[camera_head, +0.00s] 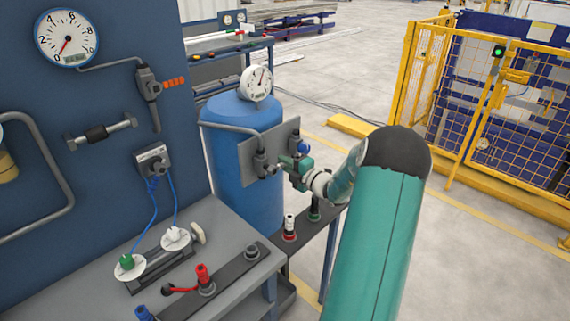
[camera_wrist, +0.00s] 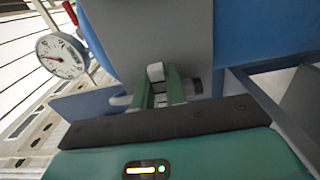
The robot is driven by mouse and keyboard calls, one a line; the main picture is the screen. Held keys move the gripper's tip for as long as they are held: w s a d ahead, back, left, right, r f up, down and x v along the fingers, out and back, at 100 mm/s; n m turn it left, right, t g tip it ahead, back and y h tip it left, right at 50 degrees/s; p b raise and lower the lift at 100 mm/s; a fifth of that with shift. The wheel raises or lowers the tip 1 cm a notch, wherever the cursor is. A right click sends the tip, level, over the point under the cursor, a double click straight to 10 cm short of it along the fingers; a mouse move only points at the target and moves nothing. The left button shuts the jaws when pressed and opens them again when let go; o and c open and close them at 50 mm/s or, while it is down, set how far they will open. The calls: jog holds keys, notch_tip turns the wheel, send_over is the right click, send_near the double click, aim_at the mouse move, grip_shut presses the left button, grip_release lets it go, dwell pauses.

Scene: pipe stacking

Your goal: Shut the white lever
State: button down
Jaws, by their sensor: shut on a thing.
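My gripper (camera_head: 293,165) is at the grey plate (camera_head: 252,160) in front of the blue tank (camera_head: 238,112). In the wrist view its two green fingers (camera_wrist: 160,88) are closed around the white lever (camera_wrist: 155,71), whose pale end shows between the fingertips against the grey plate (camera_wrist: 150,35). Most of the lever is hidden by the fingers. In the head view the lever cannot be made out behind my gripper. A small blue knob (camera_head: 304,147) shows close to the gripper.
A round gauge (camera_head: 257,82) tops the tank. A grey pipe (camera_head: 228,128) runs to the plate.

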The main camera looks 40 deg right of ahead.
jog(key=c, duration=1.4)
grip_release()
jog(key=shift+c, duration=0.2)
jog(key=s, duration=1.3)
jog(key=shift+s+d, duration=0.2)
jog(key=shift+s, duration=0.2)
